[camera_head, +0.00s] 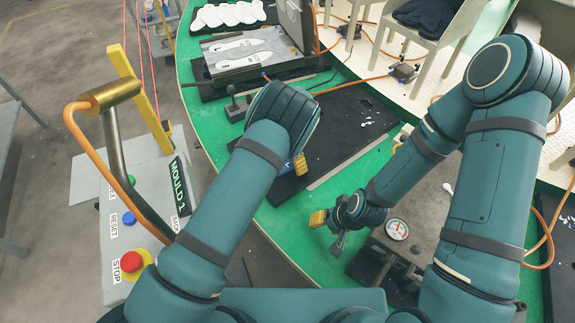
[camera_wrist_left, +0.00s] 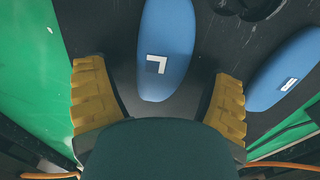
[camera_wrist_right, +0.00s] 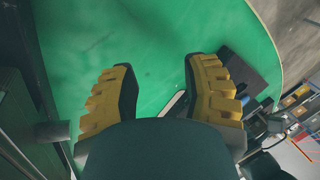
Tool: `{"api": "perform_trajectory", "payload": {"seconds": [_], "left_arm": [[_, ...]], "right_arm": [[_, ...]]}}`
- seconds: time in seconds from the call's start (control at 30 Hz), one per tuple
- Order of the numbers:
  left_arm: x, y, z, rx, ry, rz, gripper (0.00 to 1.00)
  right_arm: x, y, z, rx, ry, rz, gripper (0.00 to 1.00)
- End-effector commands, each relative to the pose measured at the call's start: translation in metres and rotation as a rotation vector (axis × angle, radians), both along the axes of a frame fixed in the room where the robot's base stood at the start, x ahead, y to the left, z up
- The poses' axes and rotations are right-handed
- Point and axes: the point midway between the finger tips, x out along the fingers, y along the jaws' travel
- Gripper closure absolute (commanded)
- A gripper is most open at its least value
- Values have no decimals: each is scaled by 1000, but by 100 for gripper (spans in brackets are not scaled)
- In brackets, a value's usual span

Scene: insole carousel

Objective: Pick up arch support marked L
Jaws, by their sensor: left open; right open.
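The blue arch support marked L (camera_wrist_left: 165,30) lies on a dark surface in the left wrist view, its pale label showing a corner-shaped L. My left gripper (camera_wrist_left: 158,98) is open, with its yellow fingers on either side of the near end of this support; contact cannot be told. In the head view the left gripper (camera_head: 298,165) is mostly hidden by my arm, and only a bit of blue shows beside it. A second blue support (camera_wrist_left: 285,75) lies to the right, its label unreadable. My right gripper (camera_wrist_right: 160,88) is open and empty over green surface.
A black mat (camera_head: 345,120) lies on the green carousel (camera_head: 300,240). A grey device with a gauge (camera_head: 397,229) stands by my right gripper. A control box with a stop button (camera_head: 131,261) stands at left. A metal mould (camera_head: 238,50) is at the back.

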Motion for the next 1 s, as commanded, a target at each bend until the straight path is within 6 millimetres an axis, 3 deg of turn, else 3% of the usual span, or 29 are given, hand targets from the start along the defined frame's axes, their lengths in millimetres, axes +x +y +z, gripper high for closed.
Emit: {"api": "perform_trajectory", "payload": {"seconds": [0.1,0.27,0.7,0.83,1.0], "left_arm": [[0,0,0,0,0,0,17],[0,0,0,0,0,0,73],[0,0,4,0,0,1,76],[1,0,20,-2,-2,2,76],[1,0,54,-3,-2,3,76]], "right_arm": [[0,0,0,0,0,0,53],[0,0,0,0,0,0,53],[0,0,0,0,0,0,53],[0,0,1,0,0,0,53],[0,0,3,1,0,0,53]]}}
